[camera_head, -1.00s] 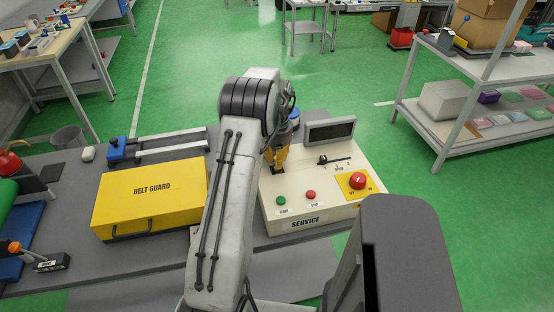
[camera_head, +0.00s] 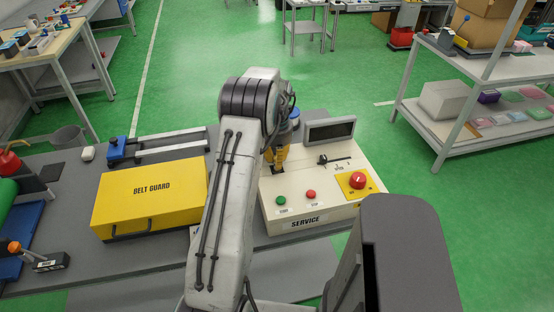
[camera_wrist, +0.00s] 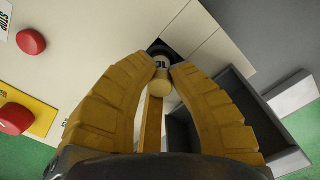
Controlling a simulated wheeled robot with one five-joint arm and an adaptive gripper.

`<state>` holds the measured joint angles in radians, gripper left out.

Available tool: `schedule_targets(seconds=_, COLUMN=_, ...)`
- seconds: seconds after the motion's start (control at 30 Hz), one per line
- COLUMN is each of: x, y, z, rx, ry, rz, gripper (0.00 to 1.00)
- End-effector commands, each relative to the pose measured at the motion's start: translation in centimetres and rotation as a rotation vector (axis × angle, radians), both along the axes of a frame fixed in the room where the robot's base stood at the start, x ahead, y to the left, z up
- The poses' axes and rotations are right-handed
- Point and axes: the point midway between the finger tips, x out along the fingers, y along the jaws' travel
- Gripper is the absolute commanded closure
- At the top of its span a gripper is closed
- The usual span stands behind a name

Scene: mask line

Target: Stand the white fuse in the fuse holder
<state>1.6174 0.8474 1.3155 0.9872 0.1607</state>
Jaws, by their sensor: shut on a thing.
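The white fuse (camera_wrist: 160,86) is a small cream cylinder with dark print, between my fingertips in the wrist view. My gripper (camera_wrist: 160,70) has its yellow fingers shut on it. The fuse's far end is at a dark square opening in the cream panel, which looks like the fuse holder (camera_wrist: 176,46). I cannot tell how deep the fuse sits or whether it is fully upright. In the head view my gripper (camera_head: 276,160) points down at the back left of the cream service console (camera_head: 290,225); the fuse and opening are hidden there.
A yellow belt guard (camera_head: 150,197) lies left of my arm. Grey bench shows between them and at the front.

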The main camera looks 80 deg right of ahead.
Motion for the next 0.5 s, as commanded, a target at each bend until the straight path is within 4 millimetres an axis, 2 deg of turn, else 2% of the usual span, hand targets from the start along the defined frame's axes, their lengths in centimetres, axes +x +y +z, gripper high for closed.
schedule_targets(seconds=0.5, x=0.00, y=0.01, z=-1.00, rx=0.000, ry=0.000, rz=0.000, gripper=1.00)
